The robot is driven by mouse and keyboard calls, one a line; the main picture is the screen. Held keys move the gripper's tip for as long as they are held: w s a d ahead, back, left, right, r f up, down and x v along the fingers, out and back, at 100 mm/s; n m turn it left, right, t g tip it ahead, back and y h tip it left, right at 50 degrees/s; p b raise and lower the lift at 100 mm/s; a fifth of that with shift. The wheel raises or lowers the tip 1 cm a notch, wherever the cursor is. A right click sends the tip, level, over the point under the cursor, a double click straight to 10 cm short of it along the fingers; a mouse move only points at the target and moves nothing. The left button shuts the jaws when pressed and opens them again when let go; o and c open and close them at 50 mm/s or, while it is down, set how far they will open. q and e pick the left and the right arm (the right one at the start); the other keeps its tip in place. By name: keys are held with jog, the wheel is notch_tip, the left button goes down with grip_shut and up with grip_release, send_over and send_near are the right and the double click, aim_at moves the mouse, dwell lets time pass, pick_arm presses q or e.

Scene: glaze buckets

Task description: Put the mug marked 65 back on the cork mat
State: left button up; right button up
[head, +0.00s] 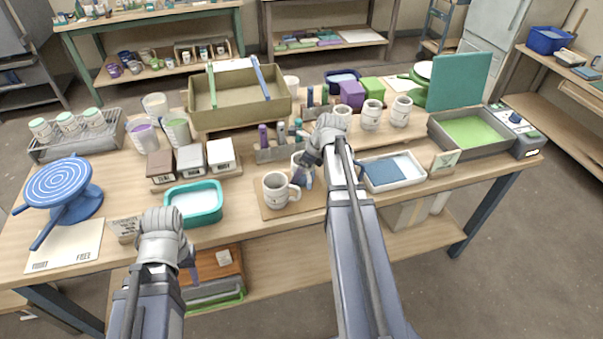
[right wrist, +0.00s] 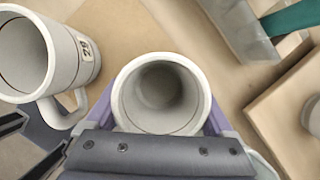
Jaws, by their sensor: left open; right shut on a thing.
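My right gripper (head: 306,180) is shut on a white mug (right wrist: 160,95), seen from above between its fingers in the right wrist view. The held mug (head: 297,161) is partly hidden by the gripper in the head view. No mark shows on it. Another white mug (head: 275,191) stands upright on the cork mat (head: 312,204), left of the held one. In the right wrist view this neighbour (right wrist: 35,60) carries a mark that looks like 28. I cannot tell whether the held mug touches the mat. My left gripper (head: 188,256) is open and empty at the table's front edge.
Several white mugs (head: 371,115) stand in a row behind. A white tray with a blue pad (head: 420,180) lies to the right, a teal tub (head: 194,222) to the left. A bottle rack (head: 262,155) stands just behind the mat.

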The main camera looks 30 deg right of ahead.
jog(key=shift+f, duration=0.2)
jog(key=o, duration=1.4)
jog(key=shift+o, duration=0.2)
jog(key=shift+r, duration=0.2)
jog(key=shift+s+r+p, duration=0.15)
jog(key=shift+r+p, duration=0.4)
jog(key=p+v, duration=0.9)
jog(key=v, duration=0.1)
jog(key=shift+s+d+r+p, duration=0.15)
jog(key=shift+d+r+p, duration=0.05)
jog(key=shift+r+p, duration=0.25)
